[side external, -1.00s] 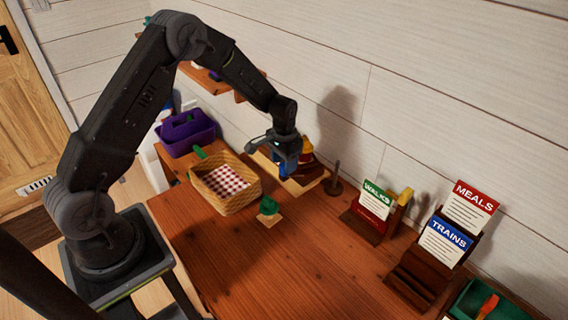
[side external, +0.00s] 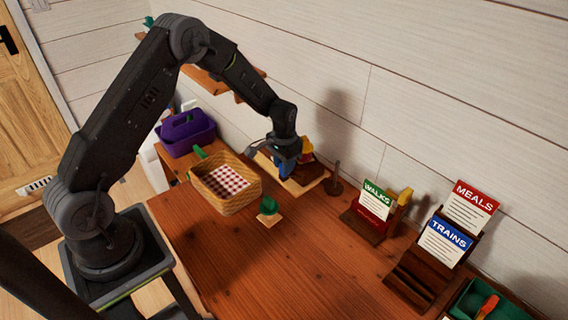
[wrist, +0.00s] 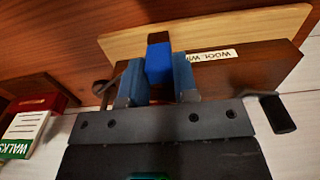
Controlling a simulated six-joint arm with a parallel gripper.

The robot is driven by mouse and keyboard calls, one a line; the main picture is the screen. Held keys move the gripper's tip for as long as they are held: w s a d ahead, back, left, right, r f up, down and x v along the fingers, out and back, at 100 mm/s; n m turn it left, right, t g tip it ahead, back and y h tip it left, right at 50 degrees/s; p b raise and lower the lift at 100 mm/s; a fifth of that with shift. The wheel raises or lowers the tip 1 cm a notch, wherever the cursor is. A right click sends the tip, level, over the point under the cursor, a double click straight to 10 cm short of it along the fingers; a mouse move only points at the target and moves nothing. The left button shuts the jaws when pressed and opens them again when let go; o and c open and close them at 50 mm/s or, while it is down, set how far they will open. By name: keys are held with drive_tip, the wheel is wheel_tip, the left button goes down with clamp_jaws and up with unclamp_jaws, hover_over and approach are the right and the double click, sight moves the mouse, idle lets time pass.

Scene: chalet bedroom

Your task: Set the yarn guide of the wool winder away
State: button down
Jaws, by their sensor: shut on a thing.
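The wool winder shows in the wrist view as a dark wooden block with a partly hidden white label (wrist: 208,55), on a pale board (wrist: 215,32). My gripper (wrist: 158,70) is shut on a bright blue piece (wrist: 158,58), which looks like the yarn guide. The piece sits between the two blue fingers, in front of the winder; I cannot tell whether it touches the winder. In the side view my gripper (side external: 286,160) is low over the pale board (side external: 303,186) by the wall and hides most of the piece. Red and yellow parts show just behind it.
A wicker basket with checked lining (side external: 228,205) stands left of my gripper, a purple caddy (side external: 186,133) beyond it. A small green item (side external: 268,206), a brown post (side external: 335,180) and card holders (side external: 425,275) stand on the table. The table's front middle is clear.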

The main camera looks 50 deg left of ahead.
drive_tip(key=shift+a, duration=2.3)
drive_tip(key=c, duration=0.9)
unclamp_jaws()
wheel_tip(320, 180, up, 14)
drive_tip(key=shift+f, duration=0.1)
